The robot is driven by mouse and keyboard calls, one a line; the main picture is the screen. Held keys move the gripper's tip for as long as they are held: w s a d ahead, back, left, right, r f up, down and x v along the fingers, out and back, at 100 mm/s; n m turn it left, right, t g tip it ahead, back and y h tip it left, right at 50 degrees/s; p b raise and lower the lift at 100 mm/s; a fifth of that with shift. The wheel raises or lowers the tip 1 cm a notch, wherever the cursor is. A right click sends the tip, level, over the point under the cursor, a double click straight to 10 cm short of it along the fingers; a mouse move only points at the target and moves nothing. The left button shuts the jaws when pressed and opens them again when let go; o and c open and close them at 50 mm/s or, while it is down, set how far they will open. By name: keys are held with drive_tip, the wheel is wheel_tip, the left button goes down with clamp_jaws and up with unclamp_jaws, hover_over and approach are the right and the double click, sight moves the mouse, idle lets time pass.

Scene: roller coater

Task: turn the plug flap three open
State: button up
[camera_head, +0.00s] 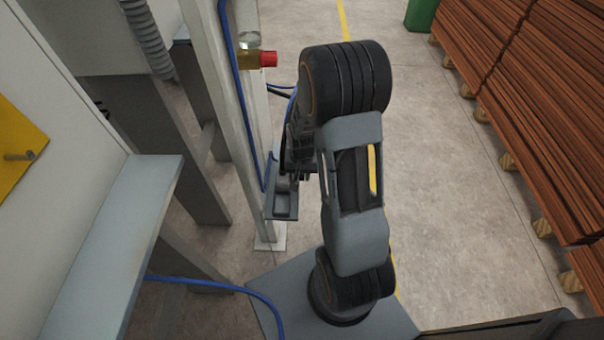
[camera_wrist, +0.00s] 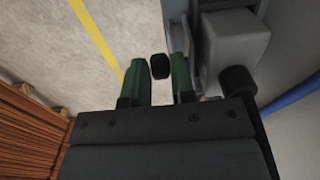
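My gripper (camera_wrist: 159,60) shows in the wrist view as two green fingers, spread apart. A small black knob-like part (camera_wrist: 159,67) appears between the fingertips, with narrow gaps showing on both sides. Its depth relative to the fingers is unclear. A grey box (camera_wrist: 235,45) sits to the right of the fingers on the grey post, with a black round part (camera_wrist: 238,82) near its lower end. I cannot tell which of these parts is plug flap three or how far it is turned. In the head view my arm hides the fingers and most of this area.
In the head view a pale upright post (camera_head: 219,90) carries blue cables and a red-capped valve (camera_head: 267,59) close to my arm. A grey ledge (camera_head: 115,245) is at the left. Stacked wooden boards (camera_head: 540,110) stand at the right.

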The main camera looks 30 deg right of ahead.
drive_tip(key=shift+c, duration=0.2)
clamp_jaws()
drive_tip(key=s+d+f+t+y+b, duration=0.2)
drive_tip(key=f+t+y+b, duration=0.3)
drive_tip(key=y+b, duration=0.8)
drive_tip(key=shift+d+f+t+b, duration=0.3)
drive_tip(key=shift+d+t+b, duration=0.65)
drive_tip(key=shift+b, duration=3.55)
drive_tip(key=shift+a+t, duration=0.2)
drive_tip(key=shift+t, duration=0.05)
drive_tip(key=shift+o, duration=0.2)
unclamp_jaws()
drive_tip(key=shift+d, duration=0.1)
